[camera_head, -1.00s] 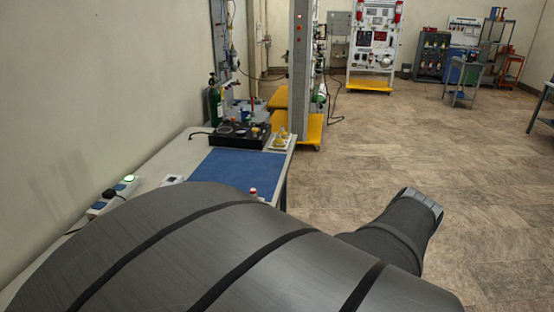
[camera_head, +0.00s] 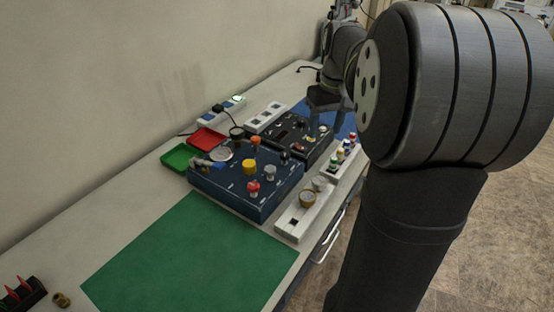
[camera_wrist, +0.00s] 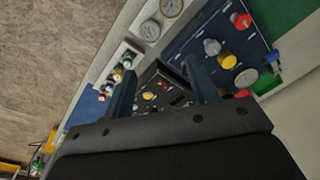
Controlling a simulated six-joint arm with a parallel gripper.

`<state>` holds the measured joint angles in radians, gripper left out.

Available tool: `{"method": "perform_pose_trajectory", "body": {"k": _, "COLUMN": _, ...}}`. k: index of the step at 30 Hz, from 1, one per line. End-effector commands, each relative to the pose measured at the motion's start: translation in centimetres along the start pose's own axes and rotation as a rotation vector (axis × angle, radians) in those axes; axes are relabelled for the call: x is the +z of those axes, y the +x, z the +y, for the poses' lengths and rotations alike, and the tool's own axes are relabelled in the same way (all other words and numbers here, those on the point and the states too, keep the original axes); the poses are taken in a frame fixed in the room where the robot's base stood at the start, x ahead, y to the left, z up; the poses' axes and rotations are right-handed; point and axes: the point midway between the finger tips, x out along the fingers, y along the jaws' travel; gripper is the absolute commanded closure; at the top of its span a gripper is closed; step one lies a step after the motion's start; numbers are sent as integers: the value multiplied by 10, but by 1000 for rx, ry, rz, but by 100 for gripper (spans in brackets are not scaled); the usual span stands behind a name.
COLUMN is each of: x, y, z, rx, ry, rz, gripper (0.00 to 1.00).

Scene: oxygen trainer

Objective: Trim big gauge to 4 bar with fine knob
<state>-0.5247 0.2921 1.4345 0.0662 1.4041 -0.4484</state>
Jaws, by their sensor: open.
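A dark blue panel box (camera_head: 228,184) stands on the bench with a yellow knob (camera_head: 249,168), a red knob (camera_head: 253,188), a silver knob (camera_head: 270,173) and a pale round dial (camera_head: 222,153). I cannot tell which is the big gauge or fine knob, and no reading is legible. My gripper (camera_wrist: 160,70) is open and empty, its fingers above a black panel box (camera_wrist: 168,76), apart from the blue box (camera_wrist: 190,38).
A green mat (camera_head: 190,255) lies in front of the blue box. Red (camera_head: 207,140) and green (camera_head: 180,157) trays stand left of it. A white strip with coloured knobs (camera_head: 342,157) lies along the bench's right edge. My arm hides much of the right side.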

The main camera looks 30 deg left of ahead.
Motion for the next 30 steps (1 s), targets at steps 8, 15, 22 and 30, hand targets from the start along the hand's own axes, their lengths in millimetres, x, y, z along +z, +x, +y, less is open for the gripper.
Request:
{"method": "perform_pose_trajectory", "body": {"k": 8, "x": -67, "y": -7, "z": -95, "rx": 36, "ry": -281, "rz": -38, "gripper": 47}}
{"method": "perform_pose_trajectory", "body": {"k": 15, "x": -79, "y": -7, "z": -121, "rx": 48, "ry": -349, "rz": -48, "gripper": 47}}
{"method": "perform_pose_trajectory", "body": {"k": 22, "x": -77, "y": 25, "z": -119, "rx": 46, "ry": -348, "rz": -52, "gripper": 47}}
{"method": "perform_pose_trajectory", "body": {"k": 30, "x": -75, "y": 85, "z": -115, "rx": 46, "ry": -347, "rz": -51, "gripper": 47}}
